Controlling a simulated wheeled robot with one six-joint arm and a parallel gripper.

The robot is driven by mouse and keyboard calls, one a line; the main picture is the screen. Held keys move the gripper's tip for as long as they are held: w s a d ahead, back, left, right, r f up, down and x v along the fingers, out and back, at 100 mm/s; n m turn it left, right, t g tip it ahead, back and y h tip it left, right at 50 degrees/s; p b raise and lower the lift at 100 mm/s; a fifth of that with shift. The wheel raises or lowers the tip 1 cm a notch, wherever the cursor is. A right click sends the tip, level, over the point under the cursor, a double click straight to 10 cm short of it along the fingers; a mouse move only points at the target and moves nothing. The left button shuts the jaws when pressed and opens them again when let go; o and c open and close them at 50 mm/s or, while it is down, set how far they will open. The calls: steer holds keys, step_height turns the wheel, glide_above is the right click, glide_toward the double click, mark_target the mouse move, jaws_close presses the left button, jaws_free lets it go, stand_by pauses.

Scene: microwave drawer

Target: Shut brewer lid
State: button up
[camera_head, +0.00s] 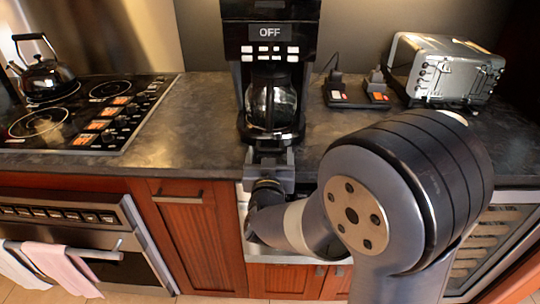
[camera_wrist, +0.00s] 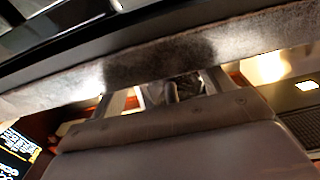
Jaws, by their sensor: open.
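The brewer (camera_head: 270,40) is a tall black coffee machine on the counter in the head view, with an "OFF" display and two rows of white buttons. A glass carafe (camera_head: 271,100) stands in its lower bay. The brewer's top is cut off by the picture edge, so its lid and the lid's position do not show. My gripper (camera_head: 268,152) is at the counter's front edge, low in front of the carafe and well below the brewer's top. It is open, and I see nothing held in it. In the wrist view, a broad dark part fills the lower middle.
A stove (camera_head: 80,115) with a black kettle (camera_head: 45,78) is on the left. Two small dark devices with orange switches (camera_head: 357,92) and a silver toaster (camera_head: 445,68) stand right of the brewer. The counter (camera_head: 195,115) is clear between stove and brewer.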

steer(key=c, duration=1.2)
steer(key=shift+s+f+b, duration=0.1)
steer(key=shift+s+b, duration=0.2)
steer(key=shift+s, duration=0.45)
steer(key=o, duration=1.2)
steer(key=s, duration=1)
steer(key=shift+s+a, duration=0.15)
steer(key=shift+s, duration=0.25)
